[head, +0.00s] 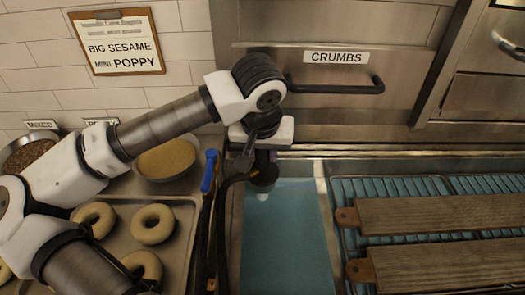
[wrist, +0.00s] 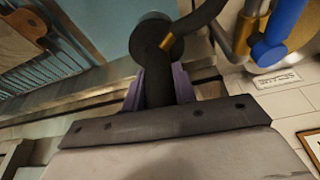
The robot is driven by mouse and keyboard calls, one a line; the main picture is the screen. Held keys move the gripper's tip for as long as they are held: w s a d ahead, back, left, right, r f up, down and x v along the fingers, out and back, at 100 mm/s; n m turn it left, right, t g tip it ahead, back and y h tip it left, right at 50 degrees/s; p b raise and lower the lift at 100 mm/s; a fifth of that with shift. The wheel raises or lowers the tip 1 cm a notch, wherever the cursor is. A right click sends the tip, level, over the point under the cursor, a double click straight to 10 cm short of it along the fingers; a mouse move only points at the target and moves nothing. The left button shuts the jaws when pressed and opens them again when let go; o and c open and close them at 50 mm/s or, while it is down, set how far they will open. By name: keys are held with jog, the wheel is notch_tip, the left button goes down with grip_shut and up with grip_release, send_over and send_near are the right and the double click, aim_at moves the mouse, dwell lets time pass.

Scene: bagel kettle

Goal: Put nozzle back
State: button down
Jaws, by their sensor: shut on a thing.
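The nozzle (head: 263,181) is a dark spray head with a pale tip, pointing down over the water-filled basin (head: 285,250). My gripper (head: 262,155) is shut on its dark stem. In the wrist view, the purple fingers of my gripper (wrist: 159,88) close on both sides of the stem, and the round nozzle head (wrist: 153,38) shows beyond them. A dark hose with a brass-coloured band (wrist: 166,42) runs from the nozzle toward the pipes on the left in the head view. I cannot make out the nozzle's holder clearly.
A blue handle (head: 209,170) stands among dark pipes beside the basin. A tray (head: 185,208) of bagels and a bowl of yellow seeds (head: 165,160) lie left. Wooden boards (head: 440,213) rest on a rack at right. The CRUMBS drawer handle (head: 335,86) juts out behind.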

jog(key=shift+f, duration=0.2)
jog(key=c, duration=1.1)
grip_release()
jog(key=shift+r, duration=0.15)
jog(key=shift+r+p, duration=0.25)
jog(key=shift+p, duration=0.7)
jog(key=b+v, duration=0.2)
jog(key=v, duration=0.4)
jog(key=b+v, duration=0.2)
jog(key=v, duration=0.5)
jog(key=shift+s+d+r, duration=0.15)
jog(key=shift+d, duration=0.05)
